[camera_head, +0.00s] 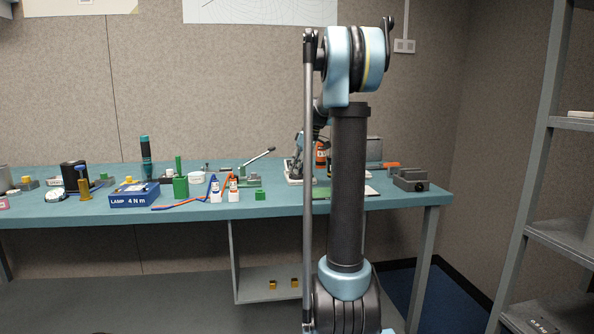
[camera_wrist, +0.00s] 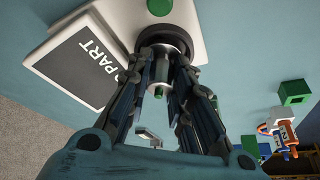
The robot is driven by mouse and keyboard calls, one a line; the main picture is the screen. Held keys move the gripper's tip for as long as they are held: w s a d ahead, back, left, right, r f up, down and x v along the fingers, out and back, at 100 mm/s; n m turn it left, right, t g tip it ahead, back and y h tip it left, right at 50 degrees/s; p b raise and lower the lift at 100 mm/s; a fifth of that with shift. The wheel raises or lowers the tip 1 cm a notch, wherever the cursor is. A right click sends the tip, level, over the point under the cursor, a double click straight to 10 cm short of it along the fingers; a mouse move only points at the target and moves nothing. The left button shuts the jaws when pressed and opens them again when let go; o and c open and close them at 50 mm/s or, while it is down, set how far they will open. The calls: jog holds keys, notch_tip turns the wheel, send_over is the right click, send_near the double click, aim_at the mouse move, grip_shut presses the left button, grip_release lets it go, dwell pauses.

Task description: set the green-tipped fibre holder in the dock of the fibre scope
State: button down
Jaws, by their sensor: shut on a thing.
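The fibre holder (camera_wrist: 160,68) is a slim grey piece with a green tip, between the fingers of my gripper (camera_wrist: 162,58) in the wrist view. My gripper is shut on it. The fibre scope (camera_wrist: 200,17) is a white unit with a dark screen reading "PART" and a green button on top. A dark round ring on it, likely the dock (camera_wrist: 168,36), lies right at my fingertips. The holder's far end lines up with this ring; I cannot tell whether it is seated. In the head view my arm hides most of the scope and the holder.
A green block with a square hole (camera_wrist: 294,92) and white connectors with orange and blue parts (camera_wrist: 286,132) lie to the right in the wrist view. In the head view, a blue lamp box (camera_head: 134,197) stands left and a grey vise (camera_head: 410,181) right on the teal bench.

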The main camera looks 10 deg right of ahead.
jog(key=shift+f, duration=0.25)
jog(key=c, duration=1.4)
grip_release()
jog(key=shift+f, duration=0.1)
jog(key=shift+c, duration=0.2)
jog(key=v, duration=1.2)
jog(key=s+a+f+m+h, duration=0.1)
jog(key=s+f+m, duration=0.2)
jog(key=s+f, duration=0.7)
jog(key=s+a+f+m+h, duration=0.1)
jog(key=s+f+m, duration=0.3)
jog(key=s+f, duration=0.7)
jog(key=s+a+f+m+h, duration=0.1)
jog(key=s+f, duration=0.9)
jog(key=s, duration=1)
jog(key=a+m, duration=0.1)
jog(key=m, duration=0.1)
jog(key=shift+s+m+g+h, duration=0.2)
jog(key=shift+m+g+h, duration=0.1)
jog(key=shift+h, duration=0.1)
